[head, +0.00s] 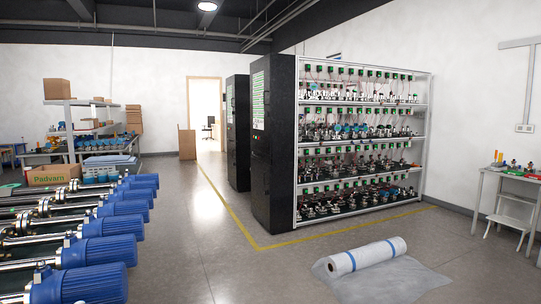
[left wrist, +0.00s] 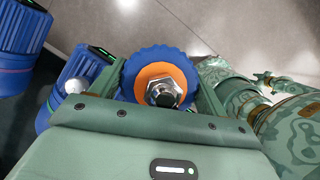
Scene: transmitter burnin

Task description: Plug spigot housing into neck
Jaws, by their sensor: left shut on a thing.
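In the left wrist view a round blue ribbed part (left wrist: 139,64) with an orange ring and a metal hex fitting (left wrist: 164,92) sits between the fingers of my left gripper (left wrist: 158,80). It looks like the spigot housing, seen end-on. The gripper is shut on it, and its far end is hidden. I cannot make out the neck for certain in either view. The head view shows neither gripper. My right gripper is not in view.
Several blue motors with metal pipes (head: 95,265) line the left; blue motor bodies (left wrist: 20,38) also show in the left wrist view. A rack of transmitters (head: 431,120) stands behind. A wrapped roll (head: 368,256) lies on the floor. The middle floor is clear.

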